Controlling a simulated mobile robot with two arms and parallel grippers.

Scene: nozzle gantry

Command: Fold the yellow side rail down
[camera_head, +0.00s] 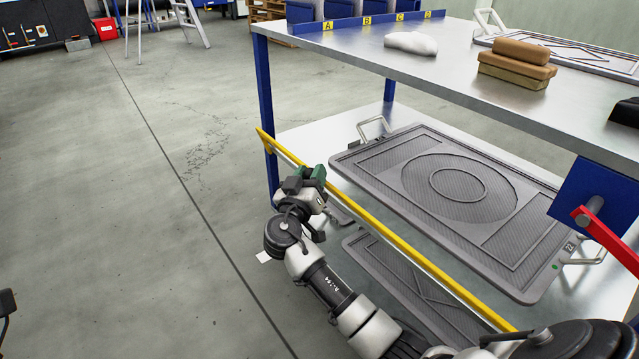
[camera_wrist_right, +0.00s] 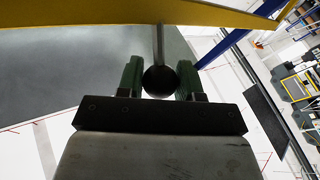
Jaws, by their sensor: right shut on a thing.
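The yellow side rail (camera_head: 400,245) runs diagonally along the front of the rack, in front of the lower shelf, from the blue post toward the lower right. In the wrist view the rail (camera_wrist_right: 205,12) crosses the top, and a thin stem runs from it to a dark round knob (camera_wrist_right: 160,81). My right gripper (camera_head: 314,176) is at the rail's near side, toward its far left end. Its green fingers (camera_wrist_right: 160,72) are shut on the knob, one on each side.
A large grey tray (camera_head: 372,178) lies on the lower shelf (camera_head: 308,137) just behind the rail, with another tray (camera_head: 385,268) below. A red lever (camera_head: 612,240) is at the right. The upper shelf (camera_head: 450,75) overhangs. Floor (camera_head: 130,200) on the left is clear.

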